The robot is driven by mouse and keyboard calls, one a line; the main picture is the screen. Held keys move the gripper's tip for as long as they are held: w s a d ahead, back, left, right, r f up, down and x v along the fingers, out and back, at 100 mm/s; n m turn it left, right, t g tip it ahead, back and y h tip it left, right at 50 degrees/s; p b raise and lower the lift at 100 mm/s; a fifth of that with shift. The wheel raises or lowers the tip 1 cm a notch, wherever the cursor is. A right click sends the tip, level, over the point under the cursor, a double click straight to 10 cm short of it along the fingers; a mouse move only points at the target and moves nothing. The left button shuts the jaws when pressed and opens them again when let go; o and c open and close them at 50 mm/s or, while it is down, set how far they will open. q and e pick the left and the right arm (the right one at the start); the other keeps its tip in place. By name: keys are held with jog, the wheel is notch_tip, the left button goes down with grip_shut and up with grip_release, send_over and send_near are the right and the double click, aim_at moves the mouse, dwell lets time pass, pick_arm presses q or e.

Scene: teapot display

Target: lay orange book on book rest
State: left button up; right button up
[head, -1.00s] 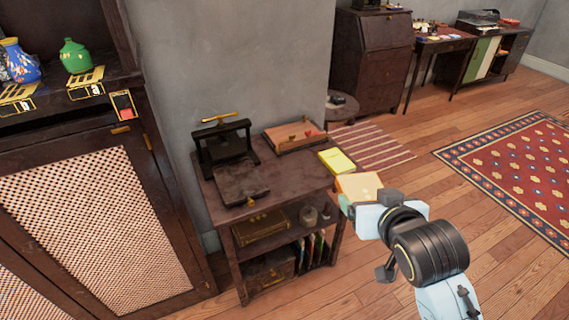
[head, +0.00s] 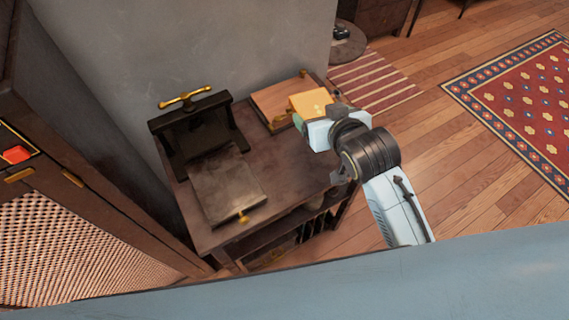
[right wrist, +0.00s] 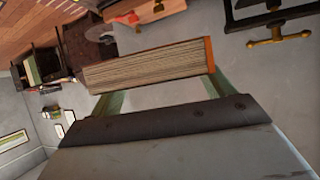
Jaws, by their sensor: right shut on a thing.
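The orange book (head: 311,101) is held in my right gripper (head: 303,120), above the back right of the dark side table. In the right wrist view the book (right wrist: 145,66) lies between the two fingers (right wrist: 160,92), its page edges toward the camera and a strip of orange cover at its right end. A low wooden rest with a brown sloping face (head: 270,103), which looks like the book rest, stands at the table's back against the wall. The held book overlaps its right part in the head view, and I see a gap-free outline, so contact cannot be told. My left gripper is not in view.
A black press with a brass handle (head: 186,99) and a flat dark plate (head: 228,187) stands on the left of the table (head: 285,165). The table's middle is clear. A cabinet with a woven door (head: 70,250) is at the left.

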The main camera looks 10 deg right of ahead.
jog(key=a+f+n+y+b, duration=0.2)
jog(key=a+f, duration=0.5)
jog(key=f, duration=0.3)
jog(key=b, duration=0.1)
send_over(289, 176)
notch_tip(289, 176, down, 6)
jog(key=shift+f+b, duration=0.3)
jog(key=shift+f, duration=0.25)
notch_tip(289, 176, down, 3)
jog(key=shift+f+b, duration=0.1)
jog(key=shift+b, duration=0.4)
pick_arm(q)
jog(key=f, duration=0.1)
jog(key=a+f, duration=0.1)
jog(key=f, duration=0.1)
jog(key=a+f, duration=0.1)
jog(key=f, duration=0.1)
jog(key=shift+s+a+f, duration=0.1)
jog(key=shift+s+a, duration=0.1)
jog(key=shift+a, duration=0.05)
pick_arm(e)
jog(key=o, duration=1.2)
